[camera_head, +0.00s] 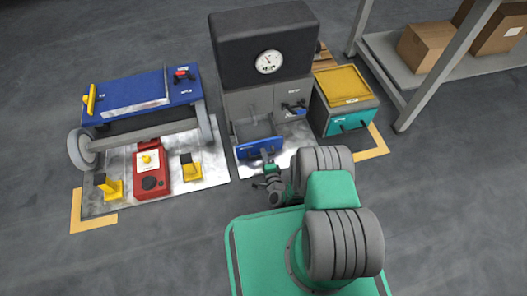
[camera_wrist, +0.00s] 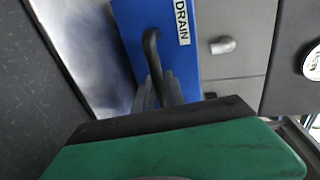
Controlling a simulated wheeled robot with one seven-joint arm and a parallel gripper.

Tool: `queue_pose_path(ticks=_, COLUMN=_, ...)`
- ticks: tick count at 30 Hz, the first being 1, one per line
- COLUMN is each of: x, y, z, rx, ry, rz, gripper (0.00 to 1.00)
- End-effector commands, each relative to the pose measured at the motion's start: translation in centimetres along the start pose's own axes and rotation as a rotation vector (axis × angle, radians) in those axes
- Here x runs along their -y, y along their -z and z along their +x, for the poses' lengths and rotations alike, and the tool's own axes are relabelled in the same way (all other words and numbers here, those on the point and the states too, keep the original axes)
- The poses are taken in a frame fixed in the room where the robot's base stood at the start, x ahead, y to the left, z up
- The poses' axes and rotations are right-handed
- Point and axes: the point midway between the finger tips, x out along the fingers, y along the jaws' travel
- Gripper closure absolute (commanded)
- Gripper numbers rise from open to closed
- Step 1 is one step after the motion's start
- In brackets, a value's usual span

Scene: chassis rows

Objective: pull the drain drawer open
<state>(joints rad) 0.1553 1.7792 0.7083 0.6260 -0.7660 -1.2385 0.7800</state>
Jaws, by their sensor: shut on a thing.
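The drain drawer (camera_head: 258,149) has a blue front and stands out from the grey lower part of the gauge cabinet, with its open inside showing behind the front. In the wrist view its blue front (camera_wrist: 187,68) carries a white DRAIN label (camera_wrist: 182,22) and a dark bar handle (camera_wrist: 151,45). My gripper (camera_wrist: 157,90) is shut on the handle near its lower end in that view. In the head view my gripper (camera_head: 266,160) is at the drawer's front, small and partly merged with the handle.
A blue cart (camera_head: 135,97), a red device (camera_head: 150,168) and yellow stands (camera_head: 192,167) are left. A green box (camera_head: 343,107) and a shelf (camera_head: 395,65) are right.

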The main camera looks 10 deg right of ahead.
Motion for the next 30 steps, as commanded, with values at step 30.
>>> queue_pose_path(ticks=30, x=0.19, y=-0.13, z=0.15, rx=0.003, ry=0.002, rz=0.000, gripper=0.64)
